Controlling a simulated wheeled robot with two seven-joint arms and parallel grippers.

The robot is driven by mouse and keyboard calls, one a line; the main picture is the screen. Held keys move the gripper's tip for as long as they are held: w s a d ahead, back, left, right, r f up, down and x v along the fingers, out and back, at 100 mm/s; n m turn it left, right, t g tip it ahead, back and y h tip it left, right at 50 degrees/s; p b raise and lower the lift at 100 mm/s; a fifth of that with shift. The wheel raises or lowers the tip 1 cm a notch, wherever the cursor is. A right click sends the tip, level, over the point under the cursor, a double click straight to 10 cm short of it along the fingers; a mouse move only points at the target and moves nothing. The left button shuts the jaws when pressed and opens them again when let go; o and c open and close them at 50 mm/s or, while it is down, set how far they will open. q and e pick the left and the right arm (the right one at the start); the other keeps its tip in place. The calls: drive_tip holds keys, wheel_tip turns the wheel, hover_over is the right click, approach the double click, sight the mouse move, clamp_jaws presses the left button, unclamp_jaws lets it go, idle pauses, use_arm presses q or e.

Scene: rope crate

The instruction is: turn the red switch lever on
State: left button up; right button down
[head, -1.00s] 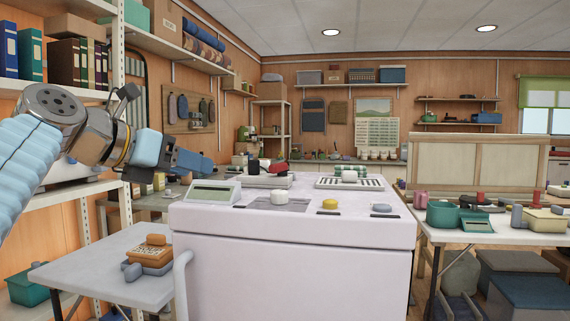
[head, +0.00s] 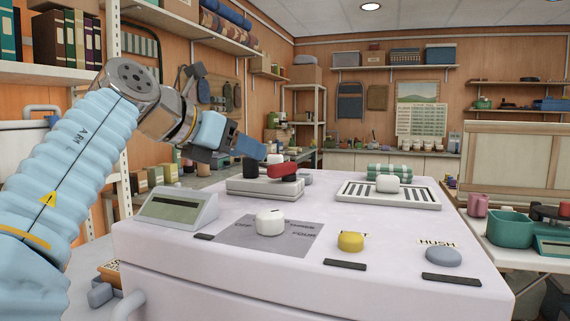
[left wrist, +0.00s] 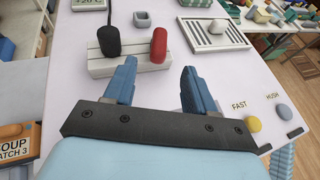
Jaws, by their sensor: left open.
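The red switch lever (head: 284,170) is on a pale grey switch block (head: 262,190) on top of the white console. My right gripper is not in view.
The console top (head: 210,260) also holds a display box (head: 178,207), a white dial knob (head: 270,221), a yellow button (head: 350,241), a grey-blue button (head: 443,257) and a slotted tray (head: 415,196). A side table with a green container (head: 508,230) stands right.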

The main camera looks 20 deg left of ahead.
sight(278, 164)
use_arm(q)
drive_tip(key=p+x, duration=0.2)
drive_tip(key=x, duration=0.8)
drive_tip(key=shift+w, duration=0.15)
drive_tip(key=shift+p+x, duration=0.3)
drive_tip(key=shift+x, duration=0.5)
drive_tip(key=shift+f, duration=0.15)
drive_tip(key=c, duration=1)
drive_tip(key=shift+o, duration=0.2)
